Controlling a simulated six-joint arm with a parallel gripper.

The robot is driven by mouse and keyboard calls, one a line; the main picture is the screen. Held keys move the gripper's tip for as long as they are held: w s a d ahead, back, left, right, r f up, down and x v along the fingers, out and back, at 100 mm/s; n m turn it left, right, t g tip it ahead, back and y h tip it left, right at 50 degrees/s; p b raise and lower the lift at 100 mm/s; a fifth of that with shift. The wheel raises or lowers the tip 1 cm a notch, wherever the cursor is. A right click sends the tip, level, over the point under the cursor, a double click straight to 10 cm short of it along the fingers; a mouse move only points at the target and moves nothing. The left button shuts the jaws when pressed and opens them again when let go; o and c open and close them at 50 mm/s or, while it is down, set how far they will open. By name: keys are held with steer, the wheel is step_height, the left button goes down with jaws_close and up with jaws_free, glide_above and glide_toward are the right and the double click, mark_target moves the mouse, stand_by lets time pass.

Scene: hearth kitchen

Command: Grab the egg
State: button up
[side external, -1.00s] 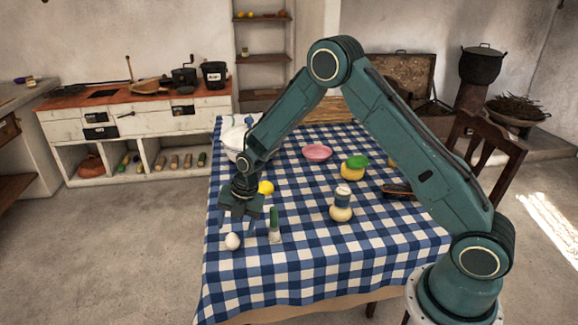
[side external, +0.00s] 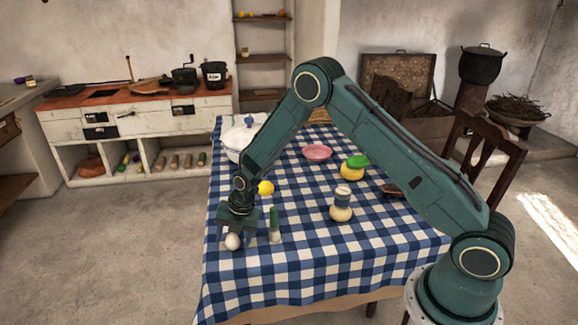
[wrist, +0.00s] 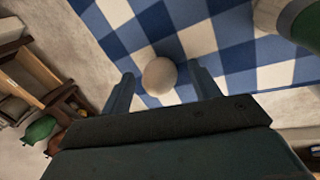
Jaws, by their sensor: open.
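The white egg (side external: 233,241) rests on the blue-and-white checked tablecloth near the table's left edge. My gripper (side external: 234,238) is low over the table, pointing down at the egg. In the wrist view the egg (wrist: 159,76) shows between my two open fingers (wrist: 163,88), with a gap on each side. No contact with the egg is visible.
A green-topped white bottle (side external: 274,225) stands close to the right of the egg; its side also shows in the wrist view (wrist: 300,25). A lemon (side external: 265,187), a white tureen (side external: 240,137), a shaker-like jar (side external: 341,205) and a pink plate (side external: 317,152) stand further off.

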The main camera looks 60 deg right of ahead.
steer(key=c, duration=0.8)
steer(key=shift+r, duration=0.15)
step_height(320, 180, up, 20)
stand_by(0.5)
stand_by(0.4)
